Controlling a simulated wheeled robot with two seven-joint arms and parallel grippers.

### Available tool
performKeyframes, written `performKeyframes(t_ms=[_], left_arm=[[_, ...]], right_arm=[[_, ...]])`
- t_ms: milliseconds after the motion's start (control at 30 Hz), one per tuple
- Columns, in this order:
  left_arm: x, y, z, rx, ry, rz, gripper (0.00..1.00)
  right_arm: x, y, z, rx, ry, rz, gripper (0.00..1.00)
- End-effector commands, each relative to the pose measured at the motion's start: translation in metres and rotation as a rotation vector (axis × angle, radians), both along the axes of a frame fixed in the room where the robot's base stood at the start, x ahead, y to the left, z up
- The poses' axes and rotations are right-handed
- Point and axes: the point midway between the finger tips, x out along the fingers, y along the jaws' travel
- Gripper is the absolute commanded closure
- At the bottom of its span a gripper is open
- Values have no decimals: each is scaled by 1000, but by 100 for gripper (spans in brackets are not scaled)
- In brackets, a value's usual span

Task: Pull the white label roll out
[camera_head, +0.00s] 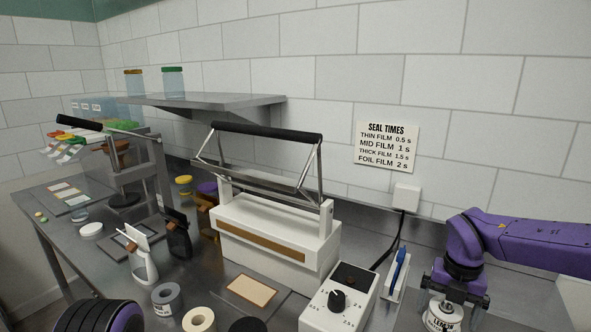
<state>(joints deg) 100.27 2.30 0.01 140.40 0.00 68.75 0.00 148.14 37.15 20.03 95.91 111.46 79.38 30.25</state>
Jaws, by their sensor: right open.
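A white roll with dark lettering (441,318) stands at the bottom right, partly cut off by the lower picture edge. My right gripper (448,298) points down right over it, with the jaws open. The gripper hides part of the roll's top, and I cannot tell whether the fingers touch it.
A white control box with a black knob (318,315) and a blue pen in a holder (398,268) are left of my right gripper. A white sealer with a black handle (270,235) stands mid-bench. A shelf (205,101) with two jars is above. The tiled wall is behind.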

Motion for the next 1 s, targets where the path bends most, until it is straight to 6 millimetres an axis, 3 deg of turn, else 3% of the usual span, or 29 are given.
performKeyframes(t_ms=[67,300,367,1000], left_arm=[[0,0,1,0,0,0,57],[0,0,0,1,-1,0,57],[0,0,1,1,-1,0,57],[0,0,22,0,0,0,57]], right_arm=[[0,0,1,0,0,1,0],[0,1,0,1,1,1,75],[0,1,0,0,0,1,83],[0,0,26,1,-1,1,84]])
